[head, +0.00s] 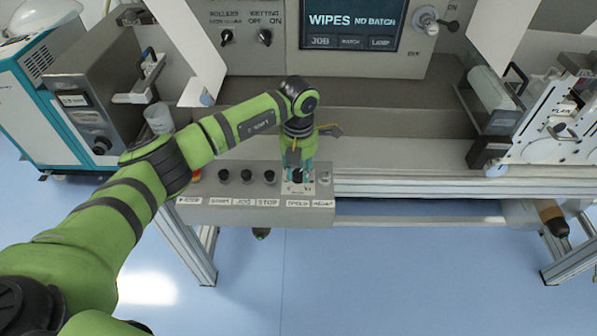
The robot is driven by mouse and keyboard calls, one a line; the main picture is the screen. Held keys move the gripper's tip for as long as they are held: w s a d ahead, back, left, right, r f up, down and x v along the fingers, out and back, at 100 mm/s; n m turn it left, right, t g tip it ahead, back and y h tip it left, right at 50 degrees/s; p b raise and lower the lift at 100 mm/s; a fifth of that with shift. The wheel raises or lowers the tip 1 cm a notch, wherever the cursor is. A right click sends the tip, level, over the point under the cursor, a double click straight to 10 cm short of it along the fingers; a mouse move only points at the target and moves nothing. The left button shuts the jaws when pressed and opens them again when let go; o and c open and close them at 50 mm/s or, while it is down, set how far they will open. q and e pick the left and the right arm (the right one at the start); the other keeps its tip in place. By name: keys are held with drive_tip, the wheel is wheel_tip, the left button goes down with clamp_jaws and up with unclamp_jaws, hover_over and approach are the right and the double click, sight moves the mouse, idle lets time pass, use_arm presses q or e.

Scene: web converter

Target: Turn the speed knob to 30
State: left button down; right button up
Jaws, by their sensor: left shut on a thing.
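The speed knob (297,176) is a small dark knob on a pale dial plate (298,189), on the grey control box (230,213) at the front of the machine. The label below it appears to read SPEED. My left gripper (298,172) points down over the dial with its teal fingertips on both sides of the knob, and it is shut on it. The fingers cover much of the knob and dial, so the pointer and the number it stands at cannot be read. My right gripper is not in view.
Several black buttons (246,176) sit left of the dial, close to my gripper. The machine screen (352,20) reads WIPES NO BATCH. Roller and wetting switches (265,37) are at the upper left. White roller units (555,120) stand at the right.

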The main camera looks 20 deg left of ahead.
sight(299, 172)
use_arm(q)
drive_tip(key=n+b, duration=0.1)
drive_tip(key=n, duration=0.3)
drive_tip(key=shift+f, duration=0.15)
drive_tip(key=shift+n+b, duration=0.45)
drive_tip(key=shift+n, duration=1.35)
drive_tip(key=c, duration=0.9)
unclamp_jaws()
drive_tip(key=shift+r, duration=0.2)
wheel_tip(299, 172, up, 12)
drive_tip(key=shift+f, duration=0.1)
